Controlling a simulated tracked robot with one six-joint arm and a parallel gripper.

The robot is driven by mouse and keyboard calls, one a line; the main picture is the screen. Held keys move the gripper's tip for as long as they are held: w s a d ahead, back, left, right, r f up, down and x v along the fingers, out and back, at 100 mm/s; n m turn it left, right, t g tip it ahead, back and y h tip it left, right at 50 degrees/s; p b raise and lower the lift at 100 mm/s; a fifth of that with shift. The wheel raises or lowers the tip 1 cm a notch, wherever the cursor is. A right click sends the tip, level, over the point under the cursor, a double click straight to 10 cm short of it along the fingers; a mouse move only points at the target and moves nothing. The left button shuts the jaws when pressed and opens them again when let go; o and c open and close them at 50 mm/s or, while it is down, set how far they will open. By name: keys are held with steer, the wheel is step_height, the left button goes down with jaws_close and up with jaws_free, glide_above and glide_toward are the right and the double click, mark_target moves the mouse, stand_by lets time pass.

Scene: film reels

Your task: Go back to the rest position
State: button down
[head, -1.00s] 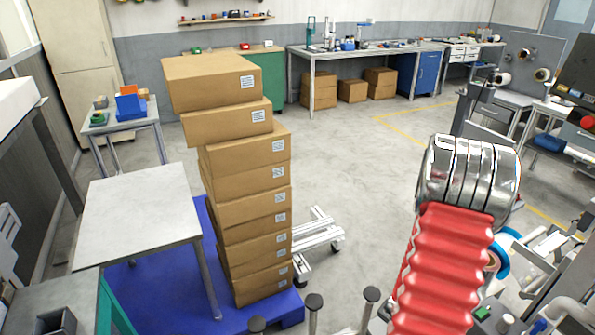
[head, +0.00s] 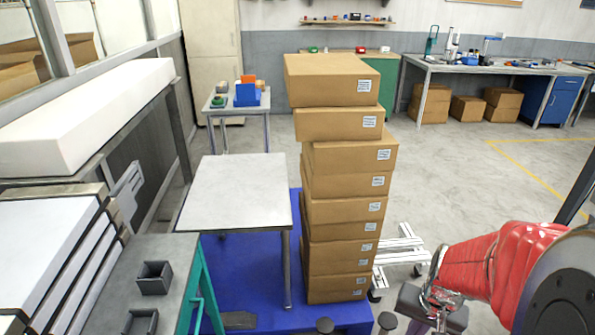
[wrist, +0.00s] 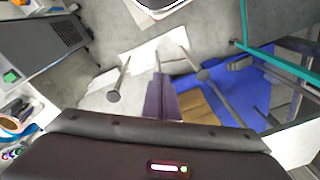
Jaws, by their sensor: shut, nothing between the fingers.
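My gripper (wrist: 161,82) shows in the wrist view as two dark purple-grey fingers close together, with nothing between them. It is shut and hangs above the floor area by the blue pallet (wrist: 240,85). In the head view my red-sleeved arm reaches in from the right edge, low in the picture, to the right of the stack of cardboard boxes (head: 345,212). The fingertips are hard to make out there. I see no film reel held.
The leaning box stack stands on the blue pallet (head: 258,270) beside a grey table (head: 235,185). A bench with dark trays (head: 150,275) is at lower left. A white metal frame (head: 402,248) lies near my arm. Open floor (head: 450,185) lies behind.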

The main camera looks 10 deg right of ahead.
steer(key=s+a+r+n+t, duration=0.1)
steer(key=a+r+n+t, duration=0.3)
steer(key=a+r, duration=1.2)
step_height(320, 180, up, 3)
steer(key=n, duration=0.3)
steer(key=shift+s+a+f, duration=0.2)
steer(key=shift+s+a, duration=0.15)
steer(key=shift+d, duration=0.1)
